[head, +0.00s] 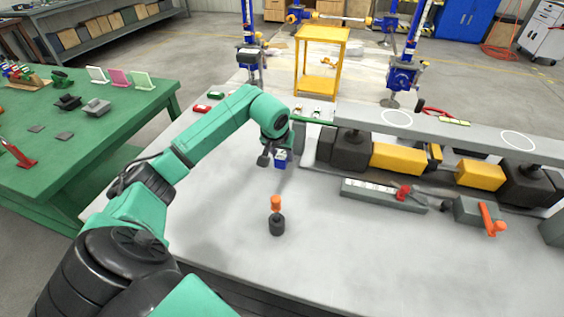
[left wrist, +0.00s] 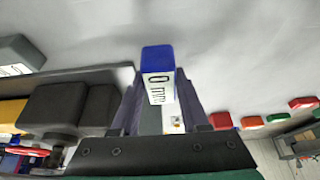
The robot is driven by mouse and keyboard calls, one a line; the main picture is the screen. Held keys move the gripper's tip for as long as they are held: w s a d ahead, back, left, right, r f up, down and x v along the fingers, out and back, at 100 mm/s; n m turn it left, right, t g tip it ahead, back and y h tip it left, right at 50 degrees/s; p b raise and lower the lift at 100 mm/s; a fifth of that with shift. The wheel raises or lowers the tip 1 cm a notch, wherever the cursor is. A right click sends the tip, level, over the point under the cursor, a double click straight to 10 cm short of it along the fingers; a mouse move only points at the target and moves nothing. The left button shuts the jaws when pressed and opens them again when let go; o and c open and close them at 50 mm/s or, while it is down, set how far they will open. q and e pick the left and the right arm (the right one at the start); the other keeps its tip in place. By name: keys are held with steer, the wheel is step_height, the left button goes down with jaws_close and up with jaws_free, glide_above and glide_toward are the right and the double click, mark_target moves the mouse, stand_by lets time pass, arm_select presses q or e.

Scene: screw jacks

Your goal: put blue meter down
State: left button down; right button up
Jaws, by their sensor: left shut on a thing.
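The blue meter (head: 281,160) is a small blue block near the back edge of the grey table. In the left wrist view the blue meter (left wrist: 158,62) has a white face reading "0 mm" and sits between the two finger pads. My left gripper (head: 271,158) points down and is shut on it. I cannot tell whether the meter touches the tabletop. My right gripper is not in view.
A grey table (head: 220,220) has free room left and front. A black piece with an orange top (head: 276,216) stands in front. Screw jacks with yellow bodies (head: 398,159) lie under a grey beam (head: 460,136) at right. A red-ended grey tool (head: 380,194) lies before them.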

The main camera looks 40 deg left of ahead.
mark_target(282, 164)
arm_select(q)
steer(key=shift+f, duration=2.05)
steer(key=shift+c, duration=2)
jaws_free()
steer(key=shift+r, duration=0.1)
